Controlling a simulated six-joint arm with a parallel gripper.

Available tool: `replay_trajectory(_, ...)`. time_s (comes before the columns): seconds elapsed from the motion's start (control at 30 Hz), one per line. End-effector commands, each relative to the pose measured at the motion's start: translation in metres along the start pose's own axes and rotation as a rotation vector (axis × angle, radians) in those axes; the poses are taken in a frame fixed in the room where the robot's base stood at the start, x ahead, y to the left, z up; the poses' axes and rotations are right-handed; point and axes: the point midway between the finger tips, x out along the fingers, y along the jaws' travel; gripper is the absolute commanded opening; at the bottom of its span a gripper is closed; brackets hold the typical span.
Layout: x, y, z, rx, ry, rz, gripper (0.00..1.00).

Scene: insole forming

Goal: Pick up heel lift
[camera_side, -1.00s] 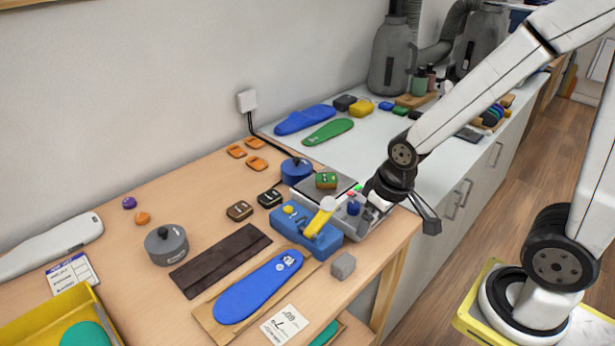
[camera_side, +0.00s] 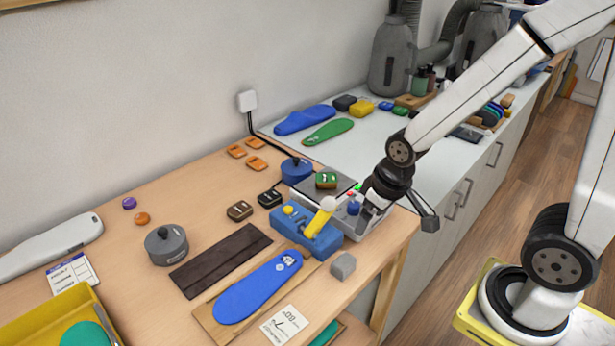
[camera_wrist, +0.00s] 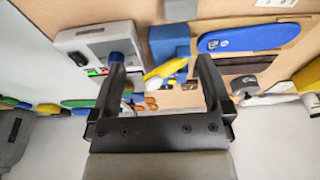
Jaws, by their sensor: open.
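Several small wedge-like pieces could be heel lifts; I cannot tell which one is meant. In the side view a green one (camera_side: 326,180) rests on the dark plate of a grey device (camera_side: 368,222). Orange ones (camera_side: 256,163) lie farther back. My gripper (camera_side: 371,207) is over the device's right end, right of the green piece. In the wrist view my gripper (camera_wrist: 161,62) is open with its fingers wide apart, nothing held between them.
A blue fixture with a yellow handle (camera_side: 318,218) stands in front of the device. A blue insole (camera_side: 258,287), a dark strip (camera_side: 221,260), a grey block (camera_side: 343,266) and a round grey pot (camera_side: 167,244) lie nearby. A yellow tray (camera_side: 88,302) is at the lower left.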

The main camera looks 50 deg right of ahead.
Motion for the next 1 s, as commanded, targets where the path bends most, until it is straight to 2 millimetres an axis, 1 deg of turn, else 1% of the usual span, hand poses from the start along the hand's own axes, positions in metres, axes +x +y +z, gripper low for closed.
replay_trajectory(0.17, 0.004, 0.009, -0.02, -0.048, -0.013, -0.009, 1.0)
replay_trajectory(0.27, 0.007, 0.017, -0.037, -0.095, -0.021, -0.021, 1.0)
replay_trajectory(0.47, 0.018, 0.04, -0.077, -0.216, -0.031, -0.063, 1.0)
replay_trajectory(0.7, 0.033, 0.075, -0.123, -0.374, -0.01, -0.128, 1.0)
replay_trajectory(1.0, 0.054, 0.126, -0.17, -0.583, 0.071, -0.203, 1.0)
